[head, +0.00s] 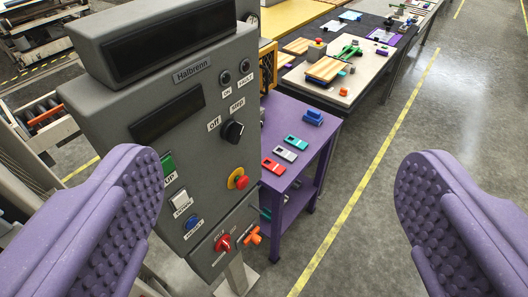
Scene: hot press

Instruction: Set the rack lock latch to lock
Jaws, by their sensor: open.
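My gripper (281,170) is open and empty, with one purple studded finger at the left and one at the right of the view. A grey control cabinet marked Halbrenn (175,105) stands between the fingers, nearer the left one. Low on its front are a red rotary knob (222,242) and, to its right, an orange handle (253,236). The small labels there are too small to read, so I cannot tell for sure which is the rack lock latch or its setting. Neither finger visibly touches the cabinet.
The cabinet also bears a black selector (232,131), a red-and-yellow stop button (238,179) and a blue button (192,222). A purple table (300,125) with small coloured parts stands behind it. Open floor (365,195) with a yellow line lies to the right.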

